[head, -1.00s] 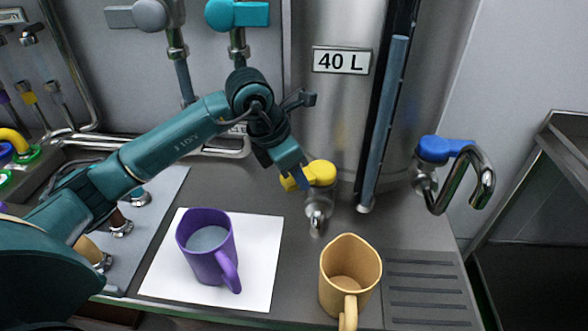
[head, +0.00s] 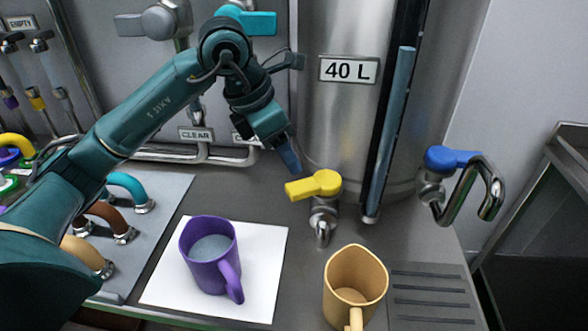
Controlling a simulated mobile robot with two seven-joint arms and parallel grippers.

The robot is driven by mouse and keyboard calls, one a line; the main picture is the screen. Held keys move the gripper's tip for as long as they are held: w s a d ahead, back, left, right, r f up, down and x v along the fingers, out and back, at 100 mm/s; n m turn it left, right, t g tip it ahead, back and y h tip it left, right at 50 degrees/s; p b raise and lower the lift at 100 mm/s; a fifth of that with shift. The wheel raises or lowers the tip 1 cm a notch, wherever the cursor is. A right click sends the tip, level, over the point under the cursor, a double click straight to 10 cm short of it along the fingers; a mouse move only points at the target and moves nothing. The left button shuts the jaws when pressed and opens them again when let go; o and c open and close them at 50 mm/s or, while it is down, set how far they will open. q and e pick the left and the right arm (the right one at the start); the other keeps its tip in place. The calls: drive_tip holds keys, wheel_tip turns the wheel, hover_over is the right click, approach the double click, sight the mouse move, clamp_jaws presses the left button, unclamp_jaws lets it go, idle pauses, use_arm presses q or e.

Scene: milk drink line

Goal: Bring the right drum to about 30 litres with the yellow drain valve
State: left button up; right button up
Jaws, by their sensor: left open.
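The right drum (head: 335,120) is a steel cylinder with a "40 L" label (head: 348,69). A dark sight gauge with a blue-grey column (head: 392,130) runs down its front, the column's top a little above the label. The yellow drain valve (head: 314,186) is at the drum's foot; its handle points left, above a steel spout (head: 323,230). My left gripper (head: 291,162) is open, just above and left of the yellow handle, apart from it. My right gripper is not in view.
A purple mug (head: 210,257) with greyish liquid stands on a white sheet (head: 170,277). A tan mug (head: 354,285) stands below and right of the spout, near a drain grate (head: 430,297). A blue-handled tap (head: 447,160) is at right. Coloured hoses (head: 128,187) are at left.

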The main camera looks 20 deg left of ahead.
use_arm(q)
drive_tip(key=shift+v, duration=2.1)
idle(5.9)
